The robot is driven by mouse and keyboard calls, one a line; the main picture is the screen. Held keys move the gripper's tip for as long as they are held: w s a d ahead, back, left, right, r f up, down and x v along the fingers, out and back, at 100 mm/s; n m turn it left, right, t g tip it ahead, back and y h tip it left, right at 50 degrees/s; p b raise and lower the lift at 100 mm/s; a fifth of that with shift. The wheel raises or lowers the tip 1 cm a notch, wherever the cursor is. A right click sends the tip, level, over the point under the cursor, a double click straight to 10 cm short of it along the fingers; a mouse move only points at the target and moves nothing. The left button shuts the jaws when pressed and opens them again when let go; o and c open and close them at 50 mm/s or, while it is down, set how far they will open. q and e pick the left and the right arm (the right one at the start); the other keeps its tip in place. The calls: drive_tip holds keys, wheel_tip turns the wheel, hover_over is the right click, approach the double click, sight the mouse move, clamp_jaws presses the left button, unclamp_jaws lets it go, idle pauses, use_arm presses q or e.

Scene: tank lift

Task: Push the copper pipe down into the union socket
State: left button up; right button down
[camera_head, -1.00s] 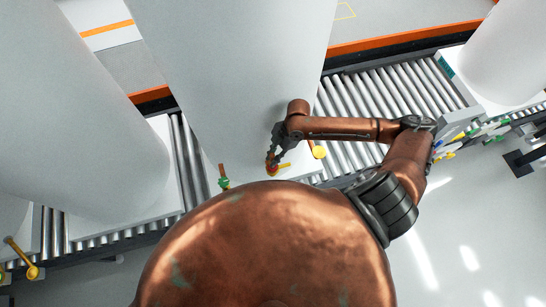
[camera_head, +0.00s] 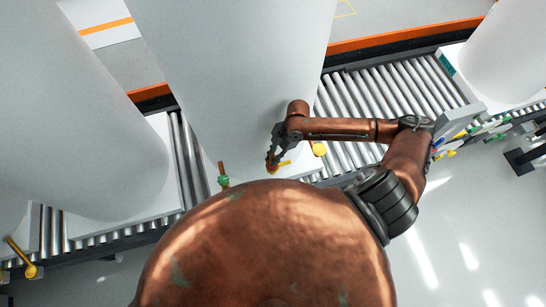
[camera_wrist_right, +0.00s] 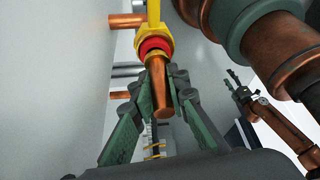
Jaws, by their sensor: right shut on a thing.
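The copper pipe (camera_wrist_right: 161,90) is between the green finger pads of my right gripper (camera_wrist_right: 160,103) in the right wrist view. My right gripper (camera_head: 271,162) is shut on it, low in front of the middle white tank. The pipe's far end meets a yellow fitting (camera_wrist_right: 153,32) with a red ring (camera_wrist_right: 155,45), which looks like the union socket. How deep the pipe sits in it is hidden. In the wrist view a copper-coloured arm with a dark gripper (camera_wrist_right: 237,84), seemingly my left, hangs at the right, away from the pipe; its jaws are too small to judge.
The middle white tank (camera_head: 240,80) stands over a roller conveyor (camera_head: 365,100), with more tanks left and right. Copper stubs (camera_wrist_right: 127,20) jut beside the fitting.

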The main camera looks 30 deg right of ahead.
drive_tip(key=shift+f, duration=0.45)
drive_tip(key=c, duration=1.8)
unclamp_jaws()
drive_tip(key=v, duration=1.2)
